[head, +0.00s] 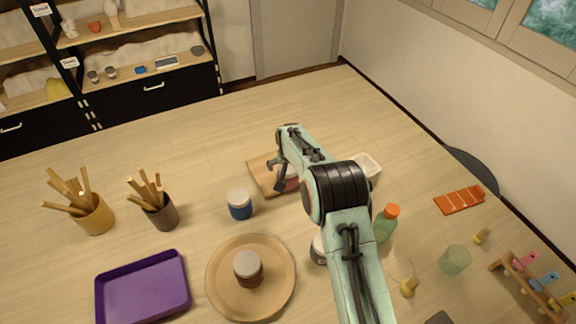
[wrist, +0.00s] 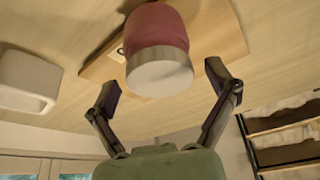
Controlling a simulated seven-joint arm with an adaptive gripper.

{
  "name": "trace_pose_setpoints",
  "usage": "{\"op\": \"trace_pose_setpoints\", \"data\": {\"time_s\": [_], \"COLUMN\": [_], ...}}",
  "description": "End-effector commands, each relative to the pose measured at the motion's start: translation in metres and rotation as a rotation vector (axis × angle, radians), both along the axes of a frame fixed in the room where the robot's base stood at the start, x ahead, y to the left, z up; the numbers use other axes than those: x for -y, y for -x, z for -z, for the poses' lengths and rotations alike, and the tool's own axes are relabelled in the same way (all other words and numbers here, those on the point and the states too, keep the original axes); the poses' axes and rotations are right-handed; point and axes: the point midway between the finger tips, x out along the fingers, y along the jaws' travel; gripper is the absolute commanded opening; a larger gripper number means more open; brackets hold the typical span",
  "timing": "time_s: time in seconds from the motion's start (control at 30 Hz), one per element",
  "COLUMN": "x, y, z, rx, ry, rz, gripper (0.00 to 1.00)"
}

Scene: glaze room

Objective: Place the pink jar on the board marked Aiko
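The pink jar (wrist: 156,30) with a pale lid shows large in the wrist view, its lid towards my gripper. In the head view the pink jar (head: 292,184) is mostly hidden by my arm. The board (head: 261,179) lies at the middle of the table and also shows in the wrist view (wrist: 219,40). A small mark on it is partly covered and unreadable. My gripper (head: 277,176) is open; in the wrist view its fingers (wrist: 164,85) are either side of the jar's lid, apart from it.
A white dish (head: 369,167) is right of the board. A blue jar (head: 240,206) is in front-left. A round wooden tray (head: 222,287) holds a brown jar (head: 248,270). A green bottle (head: 385,228) and a half-hidden jar (head: 318,249) flank my arm. The back-left table is clear.

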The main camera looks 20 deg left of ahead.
Motion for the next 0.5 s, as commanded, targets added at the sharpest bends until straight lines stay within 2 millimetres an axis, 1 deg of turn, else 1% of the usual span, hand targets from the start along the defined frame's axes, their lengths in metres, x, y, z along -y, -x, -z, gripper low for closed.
{"op": "trace_pose_setpoints", "data": {"time_s": [0.17, 0.27, 0.37, 0.47, 0.5], "x": [0.000, 0.000, 0.001, 0.005, 0.006], "y": [0.000, 0.000, 0.004, 0.012, 0.015], "z": [0.000, -0.004, -0.016, -0.035, -0.044], "rx": [0.000, 0.001, 0.002, 0.002, 0.002], "ry": [0.000, 0.000, -0.002, -0.002, -0.002], "rz": [0.000, 0.000, 0.000, 0.000, 0.000], "gripper": [0.86, 0.86, 0.86, 0.86, 0.86]}}
